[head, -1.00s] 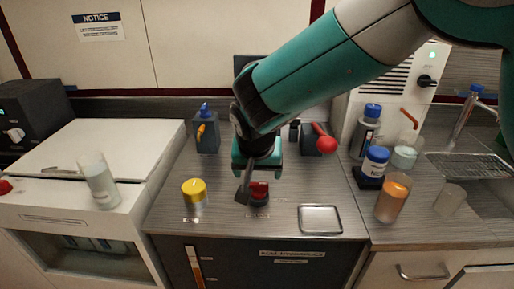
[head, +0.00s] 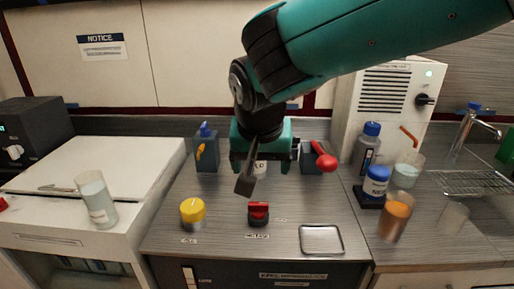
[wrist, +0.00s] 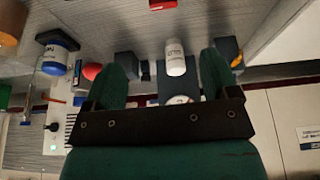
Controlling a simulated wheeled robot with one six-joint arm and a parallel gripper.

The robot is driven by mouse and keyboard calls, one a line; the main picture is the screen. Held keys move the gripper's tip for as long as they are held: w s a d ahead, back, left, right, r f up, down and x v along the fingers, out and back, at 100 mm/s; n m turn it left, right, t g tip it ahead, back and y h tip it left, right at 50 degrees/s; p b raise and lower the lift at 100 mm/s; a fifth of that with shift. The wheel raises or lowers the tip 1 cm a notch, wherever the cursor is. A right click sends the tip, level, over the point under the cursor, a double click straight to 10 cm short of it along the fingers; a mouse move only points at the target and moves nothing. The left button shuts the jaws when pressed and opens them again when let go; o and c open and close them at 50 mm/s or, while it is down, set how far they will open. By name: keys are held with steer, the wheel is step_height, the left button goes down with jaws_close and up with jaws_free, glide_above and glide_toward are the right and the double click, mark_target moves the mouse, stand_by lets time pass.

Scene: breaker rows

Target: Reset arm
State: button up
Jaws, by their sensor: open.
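My gripper (head: 265,175) hangs above the middle of the grey counter, open and empty, behind and above the red-topped knob (head: 258,213). Its fingers are apart from the knob. The knob's red top also shows at the top edge of the wrist view (wrist: 163,4).
A yellow knob (head: 192,211) stands front left and a metal tray (head: 321,240) lies front right. Behind are grey boxes with an orange lever (head: 200,152) and a red ball handle (head: 327,162). Bottles and an orange-filled beaker (head: 395,217) crowd the right.

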steer(key=s+d+r+n+g+y, duration=0.2)
steer(key=s+d+n, duration=0.1)
steer(key=s+d, duration=0.65)
steer(key=s+d+n+g+y, duration=0.2)
steer(key=s+d+n, duration=0.2)
steer(key=s, duration=0.7)
steer(key=shift+s+d+f+p, duration=0.2)
steer(key=shift+d+f+p, duration=0.15)
steer(key=shift+d, duration=0.2)
